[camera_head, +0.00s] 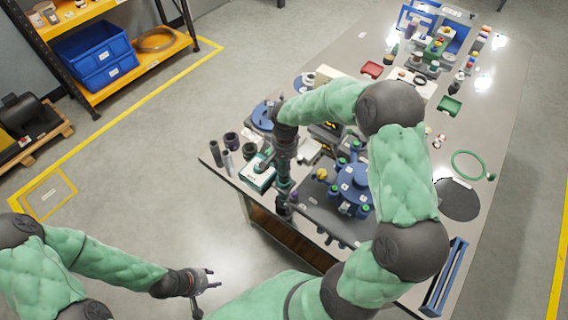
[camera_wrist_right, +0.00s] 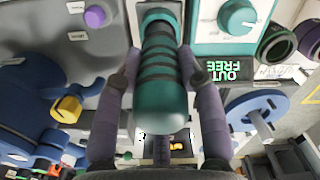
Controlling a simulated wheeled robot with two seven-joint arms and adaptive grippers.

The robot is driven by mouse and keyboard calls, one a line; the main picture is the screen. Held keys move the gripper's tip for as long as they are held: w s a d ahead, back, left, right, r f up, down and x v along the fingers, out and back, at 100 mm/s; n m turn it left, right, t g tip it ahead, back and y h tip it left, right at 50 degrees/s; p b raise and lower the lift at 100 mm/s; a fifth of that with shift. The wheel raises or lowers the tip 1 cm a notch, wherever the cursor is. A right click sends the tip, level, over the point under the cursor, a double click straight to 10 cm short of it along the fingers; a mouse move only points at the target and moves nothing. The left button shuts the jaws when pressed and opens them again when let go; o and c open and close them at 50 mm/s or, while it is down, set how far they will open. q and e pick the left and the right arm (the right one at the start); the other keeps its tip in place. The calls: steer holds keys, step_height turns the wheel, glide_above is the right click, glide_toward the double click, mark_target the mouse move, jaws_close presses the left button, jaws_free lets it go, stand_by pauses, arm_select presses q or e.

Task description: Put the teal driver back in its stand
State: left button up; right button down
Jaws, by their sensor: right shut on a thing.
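The teal driver (camera_wrist_right: 162,75) has dark bands around its handle and lies between the two fingers of my right gripper (camera_wrist_right: 160,100) in the right wrist view. The fingers are shut on it from both sides. In the head view my right gripper (camera_head: 285,160) points down over the near left part of the table, with the driver (camera_head: 284,184) upright below it. A dark post (camera_head: 283,208) shows under the driver; I cannot tell whether it is the stand or whether they touch. My left gripper (camera_head: 206,285) is open and empty, off the table over the floor.
A teal-and-white device (camera_head: 260,173) stands just left of the driver, and dark cylinders (camera_head: 216,153) stand at the table's left corner. A blue round fixture (camera_head: 354,184) is to the right. A green ring (camera_head: 468,165) lies at the far right side.

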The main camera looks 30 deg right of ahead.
steer(key=shift+f, duration=0.15)
stand_by(0.8)
steer(key=c, duration=0.7)
jaws_free()
step_height(320, 180, up, 9)
steer(key=p, duration=0.6)
